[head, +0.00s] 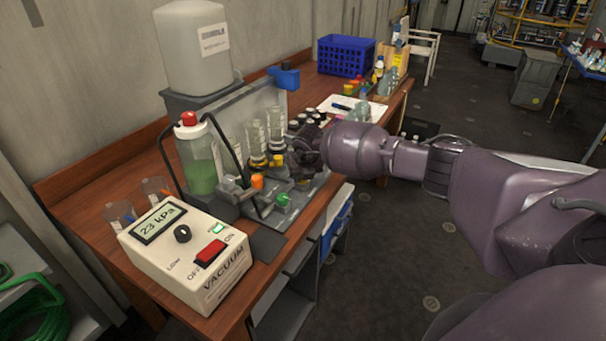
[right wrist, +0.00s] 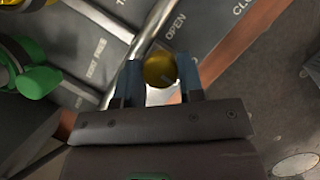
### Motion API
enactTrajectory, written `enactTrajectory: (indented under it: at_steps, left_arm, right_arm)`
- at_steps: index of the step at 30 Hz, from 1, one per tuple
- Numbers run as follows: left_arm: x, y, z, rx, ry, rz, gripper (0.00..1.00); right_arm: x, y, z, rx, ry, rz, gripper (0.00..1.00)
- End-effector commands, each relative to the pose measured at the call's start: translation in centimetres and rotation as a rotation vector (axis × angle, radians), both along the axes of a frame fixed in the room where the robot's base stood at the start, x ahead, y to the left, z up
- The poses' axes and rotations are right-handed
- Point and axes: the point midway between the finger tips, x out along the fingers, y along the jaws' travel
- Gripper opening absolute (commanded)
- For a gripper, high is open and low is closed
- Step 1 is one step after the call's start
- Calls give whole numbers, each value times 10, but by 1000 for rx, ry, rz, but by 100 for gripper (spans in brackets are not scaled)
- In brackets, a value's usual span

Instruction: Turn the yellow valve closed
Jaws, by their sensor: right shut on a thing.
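The yellow valve (right wrist: 159,69) shows in the right wrist view as a round yellow knob on a metal pipe. My right gripper (right wrist: 161,82) has one dark blue finger on each side of it and is shut on it. The panel by the knob carries the words OPEN and, farther right, CLO, cut off. In the head view my right gripper (head: 306,148) reaches in from the right over the bench rig, and it mostly hides the yellow valve. My left gripper is not in view.
A green knob (head: 283,198) and an orange knob (head: 257,181) sit close by on the rig. Several clear tubes, a green-liquid bottle (head: 198,165) and a vacuum box (head: 187,252) reading 23 kPa, switch red, stand left of my gripper. A blue crate (head: 346,55) is farther back.

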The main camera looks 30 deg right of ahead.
Motion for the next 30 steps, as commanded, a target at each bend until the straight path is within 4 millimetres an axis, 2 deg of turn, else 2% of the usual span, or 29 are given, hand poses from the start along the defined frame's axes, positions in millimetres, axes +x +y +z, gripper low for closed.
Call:
enactTrajectory:
  at_steps: [1,2,6,17,23,30]
  left_arm:
    - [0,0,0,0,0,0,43]
    - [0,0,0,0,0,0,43]
    - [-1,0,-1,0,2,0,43]
    - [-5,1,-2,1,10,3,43]
    - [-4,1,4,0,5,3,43]
    - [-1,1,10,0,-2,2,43]
  right_arm:
    - [0,0,0,2,1,-1,12]
    - [0,0,0,2,1,-1,40]
    - [0,0,0,2,1,-1,60]
    - [-1,0,4,1,0,0,60]
    - [-10,2,27,0,-2,1,60]
    - [-25,8,65,0,-1,1,60]
